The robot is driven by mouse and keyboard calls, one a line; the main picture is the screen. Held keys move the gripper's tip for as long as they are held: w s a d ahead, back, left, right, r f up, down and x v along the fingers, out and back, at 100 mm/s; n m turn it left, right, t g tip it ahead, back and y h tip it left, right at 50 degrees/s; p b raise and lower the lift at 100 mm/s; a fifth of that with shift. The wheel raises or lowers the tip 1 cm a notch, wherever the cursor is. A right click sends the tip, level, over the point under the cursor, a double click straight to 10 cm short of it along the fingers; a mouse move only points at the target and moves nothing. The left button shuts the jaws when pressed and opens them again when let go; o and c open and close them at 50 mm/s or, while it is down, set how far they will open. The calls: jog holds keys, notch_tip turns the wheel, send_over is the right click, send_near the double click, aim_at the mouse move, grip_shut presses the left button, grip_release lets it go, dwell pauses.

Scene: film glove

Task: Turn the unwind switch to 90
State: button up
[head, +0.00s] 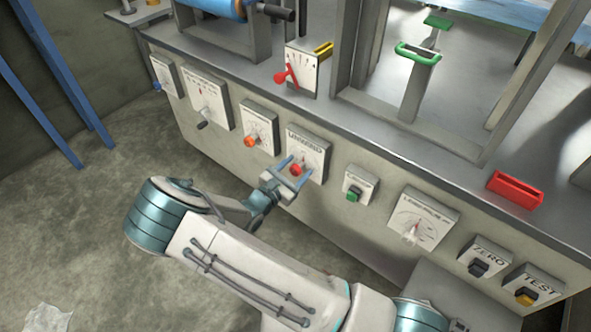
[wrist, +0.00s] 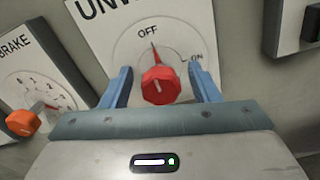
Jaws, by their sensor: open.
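The unwind switch is a red knob (wrist: 160,85) on a white plate marked UNW..., with OFF at the top and ON at the right. Its pointer on the dial aims near OFF. In the head view the red knob (head: 296,170) sits on the front panel under the UNWIND label. My gripper (wrist: 162,82) is open, with one blue finger on each side of the knob and gaps between. In the head view my gripper (head: 293,172) is at the unwind plate (head: 318,152). Whether the fingertips touch the plate cannot be told.
The brake dial with an orange knob (wrist: 24,122) is close on the left. A box with a green button (head: 352,194) is to the right. Further right are a dial with a white pointer (head: 411,232), the ZERO box (head: 484,256) and the TEST box (head: 533,284).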

jog(key=shift+c, duration=0.2)
jog(key=c, duration=0.9)
jog(key=shift+m, duration=0.3)
jog(key=m, duration=0.3)
jog(key=shift+m, duration=0.4)
jog(key=m, duration=0.4)
jog(key=shift+m, duration=0.3)
jog(key=m+b, duration=0.1)
jog(key=m, duration=0.3)
jog(key=shift+f, duration=0.15)
jog(key=m+b, duration=0.2)
jog(key=m, duration=0.2)
jog(key=shift+m, duration=0.6)
